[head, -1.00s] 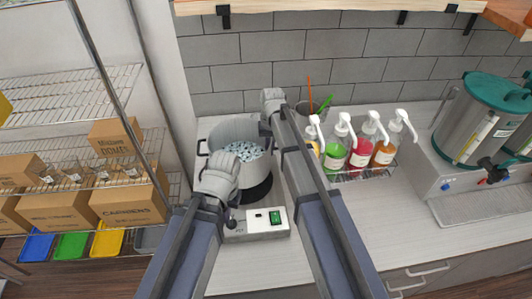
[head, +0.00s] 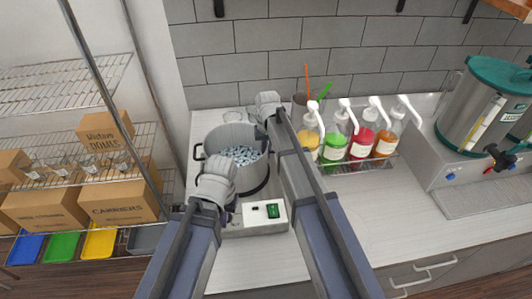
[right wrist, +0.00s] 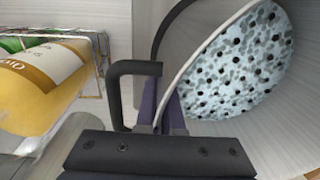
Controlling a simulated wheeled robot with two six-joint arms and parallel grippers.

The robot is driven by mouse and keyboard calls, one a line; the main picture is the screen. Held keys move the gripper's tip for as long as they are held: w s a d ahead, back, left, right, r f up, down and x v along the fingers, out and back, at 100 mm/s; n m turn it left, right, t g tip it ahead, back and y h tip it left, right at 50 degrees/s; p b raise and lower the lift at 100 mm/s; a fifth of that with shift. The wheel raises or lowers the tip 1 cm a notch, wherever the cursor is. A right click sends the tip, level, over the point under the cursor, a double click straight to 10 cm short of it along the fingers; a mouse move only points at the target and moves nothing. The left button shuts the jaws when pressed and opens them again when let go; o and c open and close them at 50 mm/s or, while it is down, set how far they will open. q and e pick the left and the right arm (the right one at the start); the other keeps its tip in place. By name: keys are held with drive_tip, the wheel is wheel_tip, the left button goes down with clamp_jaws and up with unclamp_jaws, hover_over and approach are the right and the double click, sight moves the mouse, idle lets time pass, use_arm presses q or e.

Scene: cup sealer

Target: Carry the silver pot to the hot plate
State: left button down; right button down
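The silver pot (head: 253,172) has black handles and holds pale bluish pieces with dark spots. It stands over the hot plate (head: 240,219), whose front panel has a green switch; a dark burner edge shows under the pot's front right. My left gripper (head: 216,172) is against the pot's front left in the head view, its fingertips hidden. My right gripper (head: 268,104) is at the pot's right side, by a handle. In the right wrist view that black handle (right wrist: 134,68) loops beside the pot (right wrist: 220,135), close to the gripper body. Whether either gripper is closed is unclear.
Several sauce bottles (head: 334,147) with white pumps stand in a rack right of my right arm. A cup with straws (head: 301,103) is behind. A teal-lidded dispenser (head: 480,115) stands at right. Shelves with boxes (head: 117,202) are at left. The counter's right front (head: 385,220) is clear.

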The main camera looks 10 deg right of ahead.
drive_tip(key=shift+f, duration=0.2)
drive_tip(key=c, duration=1.5)
unclamp_jaws()
drive_tip(key=o, duration=0.4)
drive_tip(key=shift+o, duration=0.2)
wheel_tip(320, 180, up, 12)
drive_tip(key=p, duration=1.2)
drive_tip(key=shift+d, duration=0.15)
drive_tip(key=s+a+n, duration=0.1)
drive_tip(key=s+a, duration=0.1)
drive_tip(key=s, duration=1)
drive_tip(key=s+a+n+h, duration=0.1)
drive_tip(key=s+a+n, duration=0.1)
drive_tip(key=s, duration=1.1)
drive_tip(key=shift+a, duration=0.35)
